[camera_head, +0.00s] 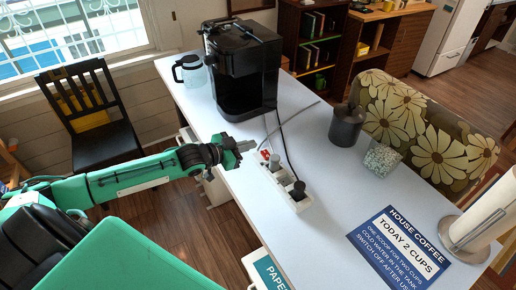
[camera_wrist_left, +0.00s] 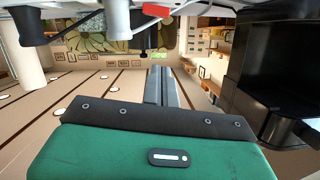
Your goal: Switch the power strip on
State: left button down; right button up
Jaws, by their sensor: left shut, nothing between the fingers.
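The white power strip (camera_head: 296,203) lies on the white table near its left edge, with a red switch (camera_head: 264,154) at its far end. Two plugs, one grey (camera_head: 274,162) and one dark (camera_head: 298,188), stand in it. My left gripper (camera_head: 250,146) is shut and empty, just left of the red switch; I cannot tell whether it touches it. In the left wrist view, which looks upside down, the shut fingers (camera_wrist_left: 160,86) are at the middle and the red switch (camera_wrist_left: 155,10) is at the top edge. My right gripper is not in view.
A black coffee maker (camera_head: 248,75) and a glass jug (camera_head: 190,72) stand behind the strip. Cables run over the table. A dark canister (camera_head: 346,126), a glass of granules (camera_head: 381,160), a blue sign (camera_head: 400,250) and a paper roll (camera_head: 484,220) are to the right.

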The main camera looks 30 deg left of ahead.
aim_at(258, 158)
pick_arm(q)
jog(key=p+x, duration=0.1)
jog(key=x, duration=0.3)
jog(key=shift+w+d+r, duration=0.1)
jog(key=shift+w+d, duration=0.05)
notch_tip(258, 158, down, 2)
jog(key=shift+w+f+p, duration=0.15)
jog(key=shift+f+p, duration=0.1)
jog(key=shift+p, duration=0.3)
jog(key=shift+a+f, duration=0.15)
jog(key=shift+f, duration=0.3)
jog(key=shift+a+f, duration=0.2)
jog(key=shift+f, duration=0.25)
